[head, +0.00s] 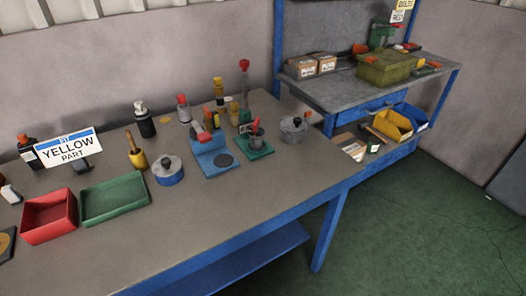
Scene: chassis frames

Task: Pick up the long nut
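I cannot make out a long nut in the head view; at this size no small part can be told as one. A sign (68,149) reading "YELLOW PART" stands at the back left of the workbench (235,222). In front of it are a red tray (49,222) and a green tray (114,200), side by side; both look empty. Neither of my grippers is in view.
Mid-bench stand a blue-and-grey lidded pot (168,175), a blue fixture (212,158), a green-based fixture (255,149), a grey pot (294,130) and several bottles. A second bench (345,97) holds cartons and a green box (386,70). The front of the near bench is clear.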

